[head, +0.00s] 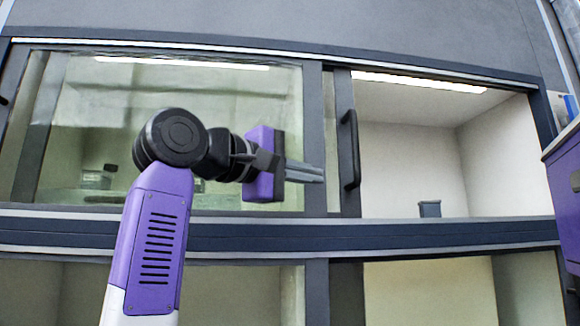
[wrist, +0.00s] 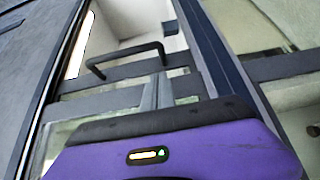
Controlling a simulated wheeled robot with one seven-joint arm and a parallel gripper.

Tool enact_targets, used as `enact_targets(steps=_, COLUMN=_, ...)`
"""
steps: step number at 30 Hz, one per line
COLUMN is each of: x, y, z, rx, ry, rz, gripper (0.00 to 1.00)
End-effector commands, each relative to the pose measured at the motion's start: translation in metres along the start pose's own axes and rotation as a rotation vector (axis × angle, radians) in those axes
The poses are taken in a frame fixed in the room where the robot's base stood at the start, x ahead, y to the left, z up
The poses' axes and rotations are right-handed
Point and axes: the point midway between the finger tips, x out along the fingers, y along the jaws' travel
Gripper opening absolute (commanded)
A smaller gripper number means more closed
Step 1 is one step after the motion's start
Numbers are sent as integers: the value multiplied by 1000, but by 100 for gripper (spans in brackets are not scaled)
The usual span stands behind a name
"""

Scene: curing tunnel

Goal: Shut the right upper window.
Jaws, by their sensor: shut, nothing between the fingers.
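The right upper window (head: 343,145) is a sliding pane with a dark frame and a black bar handle (head: 350,150). It stands slid to the left, and the opening to its right is uncovered. The handle (wrist: 125,58) also shows in the wrist view, beyond the fingers. My gripper (head: 322,173) is shut and empty, with its fingers pointing right. In the head view its tips are just left of the handle, near the pane's frame, and look apart from the handle. In the wrist view the gripper (wrist: 158,80) appears near the frame bar; contact is unclear.
The left upper pane (head: 100,130) is behind my arm. A dark ledge (head: 450,236) runs below the upper windows, with lower openings beneath. A small grey box (head: 429,209) stands inside the open bay. A purple-and-grey unit (head: 566,190) is at the far right.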

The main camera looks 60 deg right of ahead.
Motion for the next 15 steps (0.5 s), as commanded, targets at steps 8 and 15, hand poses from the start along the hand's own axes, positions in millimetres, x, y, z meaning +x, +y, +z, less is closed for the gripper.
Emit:
enact_targets(steps=8, x=38, y=1, z=19, rx=2, ry=-3, rz=1, gripper=0)
enact_targets(steps=15, x=47, y=0, z=28, rx=-1, ry=-1, rz=1, gripper=0)
